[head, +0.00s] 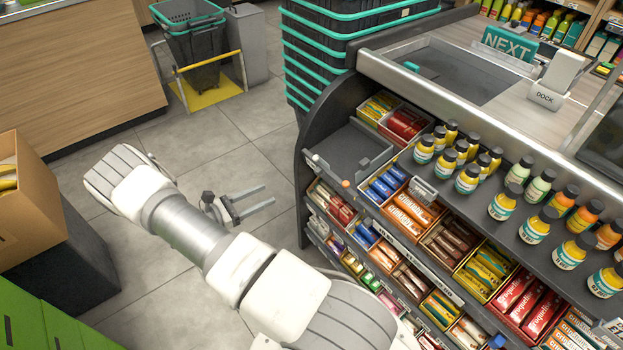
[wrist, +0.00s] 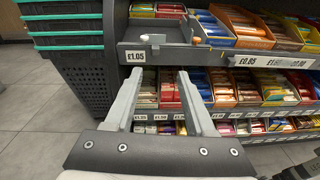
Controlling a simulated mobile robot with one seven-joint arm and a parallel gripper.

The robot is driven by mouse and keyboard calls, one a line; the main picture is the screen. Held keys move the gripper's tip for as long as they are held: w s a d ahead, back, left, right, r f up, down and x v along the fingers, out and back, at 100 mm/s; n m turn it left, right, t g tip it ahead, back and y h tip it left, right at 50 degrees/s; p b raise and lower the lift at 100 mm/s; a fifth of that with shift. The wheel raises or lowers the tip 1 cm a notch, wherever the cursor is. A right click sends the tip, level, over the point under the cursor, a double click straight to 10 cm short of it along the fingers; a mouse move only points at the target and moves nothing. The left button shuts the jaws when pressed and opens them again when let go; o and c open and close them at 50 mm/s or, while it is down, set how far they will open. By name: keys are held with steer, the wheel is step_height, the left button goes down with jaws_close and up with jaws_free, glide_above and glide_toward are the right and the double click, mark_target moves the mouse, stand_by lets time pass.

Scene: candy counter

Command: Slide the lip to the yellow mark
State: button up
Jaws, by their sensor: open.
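A grey, empty shelf tray (head: 352,148) sits at the left end of the candy rack, and its front lip (wrist: 165,56) runs below it in the wrist view. A small pale knob (head: 315,158) is at the lip's left part and a small orange-tipped knob (head: 345,183) at its right.
Candy boxes (head: 410,212) fill the shelves right of the tray. Several bottles (head: 467,178) stand on the shelf above. Stacked baskets (head: 318,50) stand left of the counter. A cardboard box (head: 35,215) is at far left. The tiled floor (head: 215,150) between is free.

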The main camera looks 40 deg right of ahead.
mark_target(316, 173)
steer(key=shift+n+t+h, duration=0.4)
steer(key=shift+n+t, duration=0.1)
steer(key=shift+n, duration=0.2)
steer(key=d+f, duration=0.1)
steer(key=d, duration=0.5)
steer(key=s+d+f+b, duration=0.1)
steer(key=d, duration=0.4)
steer(key=s+d+b, duration=0.1)
steer(key=d, duration=0.5)
steer(key=shift+d+f, duration=0.3)
steer(key=shift+f, duration=0.1)
jaws_close()
